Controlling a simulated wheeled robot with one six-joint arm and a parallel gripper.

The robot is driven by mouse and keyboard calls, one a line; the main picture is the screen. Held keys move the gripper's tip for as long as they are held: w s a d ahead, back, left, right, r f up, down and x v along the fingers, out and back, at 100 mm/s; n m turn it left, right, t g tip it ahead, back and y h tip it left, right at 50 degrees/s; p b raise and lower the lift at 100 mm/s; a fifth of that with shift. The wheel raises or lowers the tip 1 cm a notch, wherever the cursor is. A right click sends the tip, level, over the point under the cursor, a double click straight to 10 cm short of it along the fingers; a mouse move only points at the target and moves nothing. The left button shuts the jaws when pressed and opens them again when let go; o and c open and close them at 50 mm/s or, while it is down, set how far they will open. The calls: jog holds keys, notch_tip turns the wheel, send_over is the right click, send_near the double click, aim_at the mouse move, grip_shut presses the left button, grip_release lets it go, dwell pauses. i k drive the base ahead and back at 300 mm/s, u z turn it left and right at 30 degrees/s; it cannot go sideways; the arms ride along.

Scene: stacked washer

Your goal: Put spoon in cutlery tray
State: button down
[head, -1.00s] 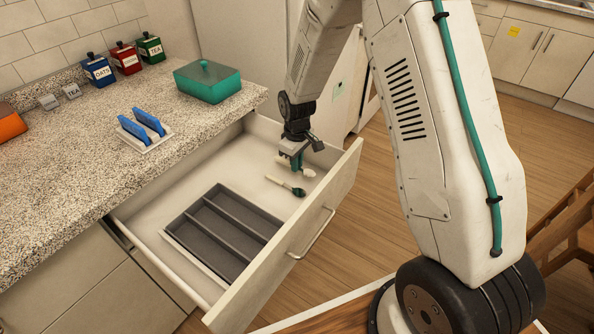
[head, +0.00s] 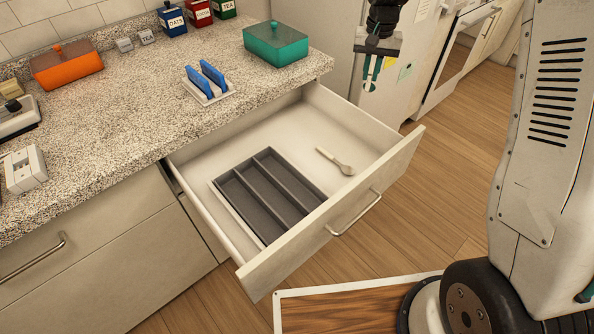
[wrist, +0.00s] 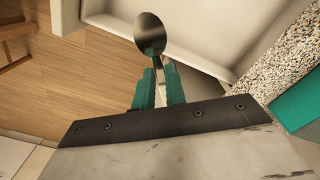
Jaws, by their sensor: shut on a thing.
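My gripper (head: 371,68) is shut on a spoon and holds it in the air beyond the drawer's far right corner. In the wrist view the spoon's shiny dark bowl (wrist: 150,34) sticks out past the teal fingers (wrist: 158,90), and part of its pale handle shows between them. The dark grey cutlery tray (head: 262,163) lies in the open drawer, to the lower left of my gripper. Its long compartments look empty.
Another pale-handled utensil with a greyish rounded end (head: 335,160) lies on the drawer floor, right of the tray. The open drawer's front (head: 330,212) has a bar handle. A teal box (head: 276,46) and a blue-and-white rack (head: 208,84) stand on the counter.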

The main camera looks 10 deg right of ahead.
aim_at(291, 187)
jog(key=z, duration=1.45)
jog(key=k, duration=1)
jog(key=u, duration=1.4)
jog(key=i, duration=0.5)
jog(key=u, duration=0.05)
